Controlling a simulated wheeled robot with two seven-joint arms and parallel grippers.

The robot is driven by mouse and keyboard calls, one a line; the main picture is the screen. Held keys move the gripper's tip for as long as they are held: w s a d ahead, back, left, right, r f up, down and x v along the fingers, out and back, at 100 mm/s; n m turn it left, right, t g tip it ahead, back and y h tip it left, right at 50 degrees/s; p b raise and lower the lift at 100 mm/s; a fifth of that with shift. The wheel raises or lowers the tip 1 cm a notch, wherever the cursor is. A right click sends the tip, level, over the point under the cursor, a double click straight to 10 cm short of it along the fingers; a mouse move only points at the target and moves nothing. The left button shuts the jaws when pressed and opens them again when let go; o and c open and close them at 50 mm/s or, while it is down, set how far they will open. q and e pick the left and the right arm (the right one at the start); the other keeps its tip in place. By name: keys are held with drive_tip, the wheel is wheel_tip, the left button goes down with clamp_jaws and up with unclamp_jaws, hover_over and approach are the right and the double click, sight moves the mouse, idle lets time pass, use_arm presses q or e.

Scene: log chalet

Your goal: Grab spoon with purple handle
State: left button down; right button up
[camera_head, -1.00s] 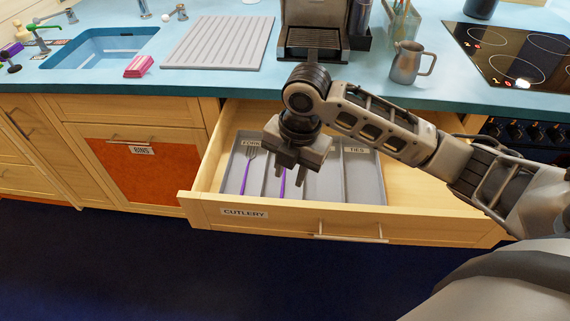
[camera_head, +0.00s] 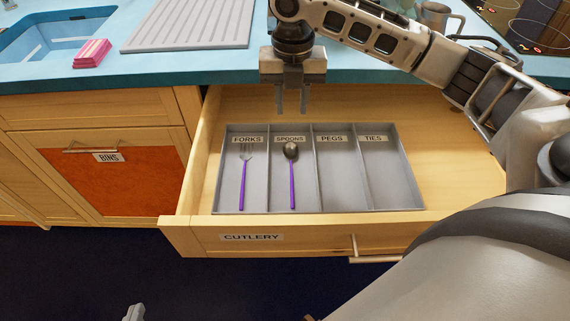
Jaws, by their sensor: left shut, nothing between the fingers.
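The spoon (camera_head: 292,183) has a grey bowl and a purple handle. It lies in the SPOONS compartment of the grey cutlery tray (camera_head: 395,210), bowl towards the back, handle towards the drawer front. A fork (camera_head: 244,185) with a purple handle lies in the FORKS compartment to its left. My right gripper (camera_head: 291,108) is above the back of the drawer, behind and apart from the spoon. Its fingers point down, spread and empty. My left gripper (camera_head: 135,313) shows only as a small grey part at the bottom edge, shut; the rest is out of frame.
The tray sits in an open wooden drawer (camera_head: 195,238) labelled CUTLERY. The PEGS and TIES compartments are empty. The blue worktop (camera_head: 190,69) overhangs the drawer's back. A BINS door (camera_head: 125,178) is to the left. My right arm crosses the upper right.

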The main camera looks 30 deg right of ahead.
hover_over(291, 163)
drive_tip(key=f, duration=1)
drive_tip(key=shift+w+d+f+b, duration=0.2)
drive_tip(key=shift+w+b, duration=0.1)
drive_tip(key=shift+b, duration=0.05)
drive_tip(key=f, duration=0.5)
drive_tip(key=shift+s+a, duration=0.2)
drive_tip(key=shift+s, duration=0.1)
drive_tip(key=shift+c, duration=0.2)
clamp_jaws()
